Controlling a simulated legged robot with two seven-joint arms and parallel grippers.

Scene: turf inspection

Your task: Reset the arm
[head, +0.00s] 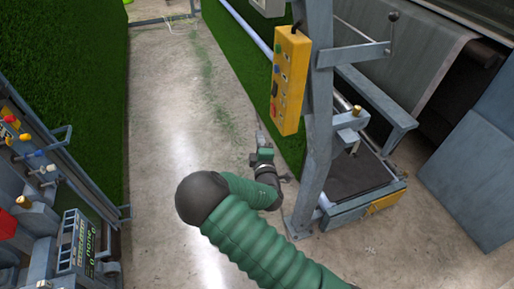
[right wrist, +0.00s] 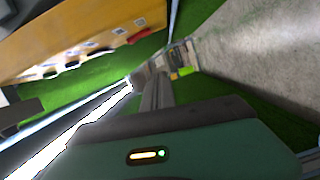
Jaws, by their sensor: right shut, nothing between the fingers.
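My right arm comes in from the bottom of the head view in a green ribbed sleeve and reaches forward. My right gripper (head: 262,137) is at its far end, low beside the grey steel post. Its fingers are small in the head view. In the right wrist view the narrow fingers (right wrist: 155,90) lie together with nothing between them. My left gripper is not in either view.
A yellow control box (head: 290,80) with buttons hangs on the grey post (head: 318,110) just right of my gripper. Green turf (head: 72,90) stands at the left. A machine panel (head: 75,245) with a display is at lower left. Concrete floor (head: 165,110) lies clear between.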

